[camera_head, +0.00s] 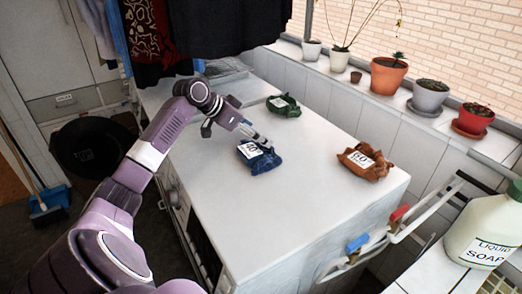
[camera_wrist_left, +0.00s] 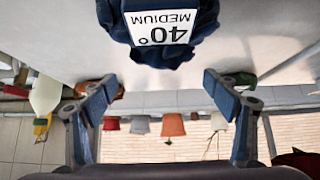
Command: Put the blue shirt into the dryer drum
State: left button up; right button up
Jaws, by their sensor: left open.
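The blue shirt (camera_head: 262,160) is a crumpled dark blue bundle with a white label on the white machine top (camera_head: 290,190). In the left wrist view, which is upside down, the shirt (camera_wrist_left: 172,52) shows its label reading 40° MEDIUM. The dryer drum is not visible. My right gripper is in neither view.
An orange-brown bundle labelled 60° (camera_head: 364,162) and a dark green bundle (camera_head: 284,106) lie on the same top. Potted plants (camera_head: 388,76) line the ledge behind. A liquid soap bottle (camera_head: 486,232) stands at right, and clothes hang above the back left.

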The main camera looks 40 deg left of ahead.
pick_arm(q)
jog(key=shift+w+d+f+p, duration=0.1)
jog(key=shift+w+f+p, duration=0.05)
jog(key=shift+w+p, duration=0.2)
jog(key=p+x, duration=0.1)
jog(key=x, duration=0.2)
jog(key=shift+w+f+p, duration=0.25)
jog(key=shift+f+p, duration=0.05)
jog(key=shift+w+f, duration=0.35)
jog(key=shift+f, duration=0.1)
jog(key=shift+s, duration=0.15)
jog(key=shift+c, duration=1.3)
jog(key=c, duration=1.5)
jog(key=shift+r, duration=0.1)
jog(key=shift+c, duration=1.1)
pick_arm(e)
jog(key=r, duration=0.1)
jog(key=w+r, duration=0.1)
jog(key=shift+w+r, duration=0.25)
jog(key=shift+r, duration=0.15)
pick_arm(q)
jog(key=shift+r, duration=0.1)
